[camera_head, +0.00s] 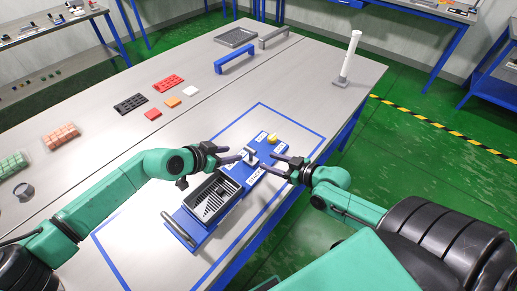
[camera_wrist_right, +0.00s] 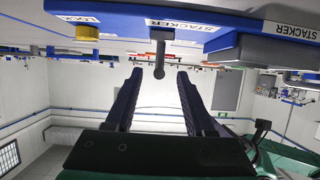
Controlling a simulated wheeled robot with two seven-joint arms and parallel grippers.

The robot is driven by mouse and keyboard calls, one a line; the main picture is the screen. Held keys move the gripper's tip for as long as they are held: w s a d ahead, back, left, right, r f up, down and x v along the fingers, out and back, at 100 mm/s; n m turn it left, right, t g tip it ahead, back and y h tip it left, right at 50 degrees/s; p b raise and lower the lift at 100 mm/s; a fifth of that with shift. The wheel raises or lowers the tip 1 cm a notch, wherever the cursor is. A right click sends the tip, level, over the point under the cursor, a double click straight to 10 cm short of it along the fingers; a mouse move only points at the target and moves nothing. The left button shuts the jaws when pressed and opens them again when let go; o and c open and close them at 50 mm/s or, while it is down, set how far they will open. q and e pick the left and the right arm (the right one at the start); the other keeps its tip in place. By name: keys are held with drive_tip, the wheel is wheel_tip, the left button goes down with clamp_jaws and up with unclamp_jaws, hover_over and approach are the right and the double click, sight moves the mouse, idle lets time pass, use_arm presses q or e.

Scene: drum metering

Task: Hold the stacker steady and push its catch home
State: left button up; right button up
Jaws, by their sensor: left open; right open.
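The stacker (camera_head: 184,228) is a blue unit with a black, ribbed tray (camera_head: 212,199), lying inside a blue outline on the table. In the right wrist view its blue body (camera_wrist_right: 120,22) shows inverted, with STACKER labels. A yellow knob (camera_head: 272,139) sits at its far end, beside a LOCK label in the right wrist view (camera_wrist_right: 87,32). A grey round-ended lever (camera_wrist_right: 159,68) sticks out of the body, close between my right fingertips. My left gripper (camera_head: 239,159) is open beside the stacker's middle. My right gripper (camera_head: 270,164) is open, pointing in from the right. Contact is unclear.
A white post on a grey base (camera_head: 342,80) stands near the table's right edge. Blue (camera_head: 235,58) and grey (camera_head: 273,38) handles and a grey tray (camera_head: 236,37) lie further back. Red, black and orange pieces lie left of centre. The table between is clear.

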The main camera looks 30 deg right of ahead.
sight(245, 153)
drive_tip(key=x, duration=1.3)
drive_tip(key=shift+a, duration=0.1)
drive_tip(key=shift+s, duration=0.1)
clamp_jaws()
idle(0.6)
